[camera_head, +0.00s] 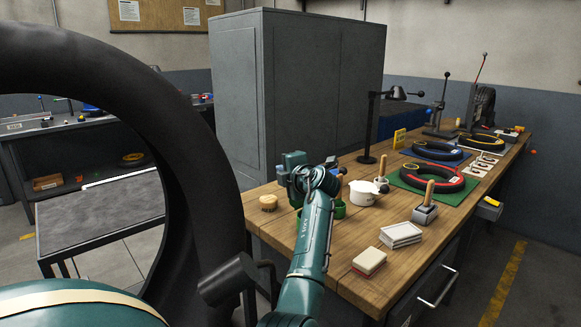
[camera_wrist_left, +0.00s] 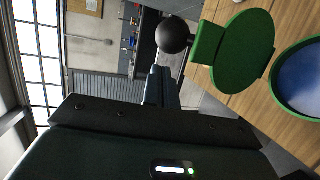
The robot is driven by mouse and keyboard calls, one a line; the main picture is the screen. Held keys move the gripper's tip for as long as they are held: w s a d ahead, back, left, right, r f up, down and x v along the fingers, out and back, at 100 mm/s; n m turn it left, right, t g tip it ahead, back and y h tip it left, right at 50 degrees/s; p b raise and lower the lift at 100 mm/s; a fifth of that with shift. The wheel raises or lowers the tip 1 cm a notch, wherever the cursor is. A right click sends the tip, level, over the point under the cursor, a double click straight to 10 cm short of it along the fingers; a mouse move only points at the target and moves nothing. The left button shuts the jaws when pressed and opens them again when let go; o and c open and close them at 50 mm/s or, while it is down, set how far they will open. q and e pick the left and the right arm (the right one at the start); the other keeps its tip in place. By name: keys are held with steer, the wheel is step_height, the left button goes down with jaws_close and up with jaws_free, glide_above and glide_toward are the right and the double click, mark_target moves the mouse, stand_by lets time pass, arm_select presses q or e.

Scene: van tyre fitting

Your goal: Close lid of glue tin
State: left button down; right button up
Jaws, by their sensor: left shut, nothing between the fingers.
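The green glue tin (camera_head: 340,210) stands on the wooden bench, partly hidden behind my left arm in the head view. In the left wrist view its round green rim (camera_wrist_left: 275,92) surrounds a bluish inside, so the tin is open. The green lid (camera_wrist_left: 245,52) is a disc beside the opening, swung away from it. A tab with a black ball knob (camera_wrist_left: 173,34) sticks out from the lid. My left gripper (camera_wrist_left: 160,86) is shut and empty, its fingertips close to the knob; I cannot tell if they touch. It also shows in the head view (camera_head: 318,178). My right gripper is not in view.
A black lamp (camera_head: 368,130) rises behind. Tyres (camera_head: 432,178) lie farther right. A large black ring (camera_head: 205,160) fills the left.

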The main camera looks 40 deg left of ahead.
arm_select(q)
steer(key=shift+w+d+r, duration=0.15)
steer(key=shift+w+d, duration=0.5)
steer(key=shift+w, duration=0.1)
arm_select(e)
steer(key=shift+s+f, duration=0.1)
arm_select(q)
steer(key=shift+d+f+b, duration=0.2)
steer(key=shift+f+b, duration=0.05)
steer(key=shift+b, duration=0.55)
steer(key=shift+d+y, duration=0.1)
steer(key=shift+y, duration=0.2)
steer(key=shift+d+r+b, duration=0.1)
steer(key=shift+r+b, duration=0.05)
steer(key=shift+b, duration=0.4)
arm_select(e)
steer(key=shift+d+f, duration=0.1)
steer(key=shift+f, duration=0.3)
arm_select(q)
steer(key=shift+d+b, duration=0.2)
steer(key=shift+b, duration=0.45)
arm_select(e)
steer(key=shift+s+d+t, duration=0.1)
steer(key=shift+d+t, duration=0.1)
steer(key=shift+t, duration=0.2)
